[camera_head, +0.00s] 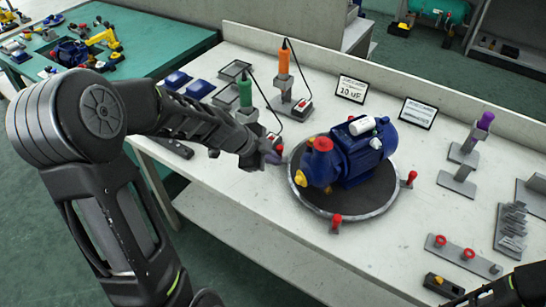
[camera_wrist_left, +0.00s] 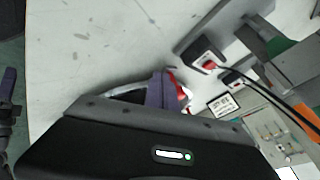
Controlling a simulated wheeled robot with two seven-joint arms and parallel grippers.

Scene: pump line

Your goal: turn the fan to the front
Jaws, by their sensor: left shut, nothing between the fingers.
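A blue pump (camera_head: 352,158) with a motor lies on a round dark turntable (camera_head: 373,201) with a pale rim. Its red-capped end (camera_head: 320,160) points to the front left; the motor's other end, where a fan cover would be, points to the back right. Red knobs (camera_head: 336,220) stand around the rim. My left gripper (camera_head: 272,157) is shut and empty at the turntable's left edge, close to a red knob; in the left wrist view its fingertips (camera_wrist_left: 160,92) are beside the red knob (camera_wrist_left: 182,95). Whether they touch is unclear. A dark part of my right arm shows at the bottom right; its jaws cannot be made out.
A green-handled tool (camera_head: 245,93) and an orange-handled tool (camera_head: 284,63) stand behind my left gripper, with cables. Two label cards (camera_head: 351,90) stand behind the pump. Grey fixtures (camera_head: 462,150) and a plate with red rings (camera_head: 463,256) are at right.

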